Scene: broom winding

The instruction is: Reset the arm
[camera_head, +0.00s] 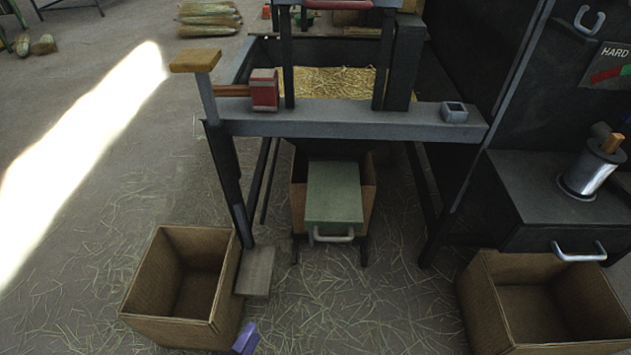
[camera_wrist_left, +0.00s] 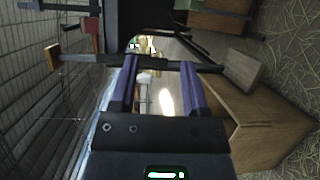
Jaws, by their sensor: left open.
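My left gripper (camera_wrist_left: 160,80) shows in the left wrist view as two purple fingers held apart, with nothing between them. In the head view only a small purple part of my left gripper (camera_head: 246,338) shows at the bottom edge, beside the left cardboard box (camera_head: 170,330). That box is open and looks empty; in the left wrist view it (camera_wrist_left: 265,125) lies to the right of the fingers. My right gripper is not in view.
A dark metal bench (camera_head: 350,122) holds a red block (camera_head: 264,90) and straw (camera_head: 330,82). A green drawer-like piece (camera_head: 334,192) with a handle sits below. Another open box (camera_head: 480,300) stands right, by a dark cabinet (camera_head: 540,185). A pedal-like plate (camera_head: 255,271) is beside the left box.

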